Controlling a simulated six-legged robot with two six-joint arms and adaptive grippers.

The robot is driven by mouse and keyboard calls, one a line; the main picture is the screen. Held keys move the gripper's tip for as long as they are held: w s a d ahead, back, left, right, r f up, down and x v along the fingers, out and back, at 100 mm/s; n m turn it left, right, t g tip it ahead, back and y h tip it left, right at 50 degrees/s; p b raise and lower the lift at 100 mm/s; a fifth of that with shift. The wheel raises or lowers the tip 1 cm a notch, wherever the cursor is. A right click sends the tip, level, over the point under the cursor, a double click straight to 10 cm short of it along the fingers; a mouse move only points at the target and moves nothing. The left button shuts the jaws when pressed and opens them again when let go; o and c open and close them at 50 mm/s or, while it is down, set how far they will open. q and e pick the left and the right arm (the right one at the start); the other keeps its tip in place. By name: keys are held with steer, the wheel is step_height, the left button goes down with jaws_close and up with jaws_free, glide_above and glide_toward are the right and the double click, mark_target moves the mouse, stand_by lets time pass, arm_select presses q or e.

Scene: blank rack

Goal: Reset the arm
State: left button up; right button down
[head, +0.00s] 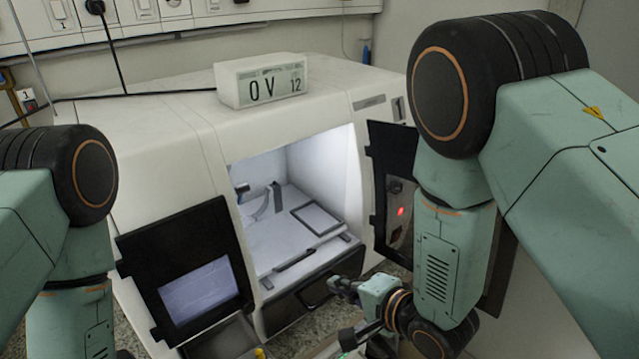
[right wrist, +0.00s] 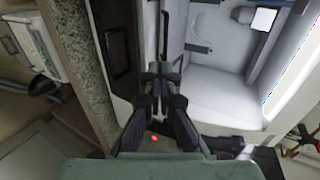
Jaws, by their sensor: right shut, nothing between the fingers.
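My right arm comes in from the right in the head view, bent down at the elbow. My right gripper (head: 343,287) is in front of the white machine, near the lower right of its opening. In the right wrist view the two dark fingers of the right gripper (right wrist: 158,75) are together, with nothing between them. They point along the machine's front, beside the bright opening. My left arm is at the left edge of the head view. Its gripper is out of the picture.
The white machine (head: 160,135) has a lit, open chamber (head: 310,205) with a flat tray inside. A black-framed door (head: 185,270) stands open at the left, and a dark panel (head: 392,165) stands at the right beside my arm. A label box (head: 262,82) sits on top.

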steer(key=p+x, duration=0.1)
steer(key=x, duration=1)
steer(key=shift+w+a+r, duration=0.15)
steer(key=shift+w+a, duration=0.15)
steer(key=shift+a, duration=0.15)
stand_by(0.4)
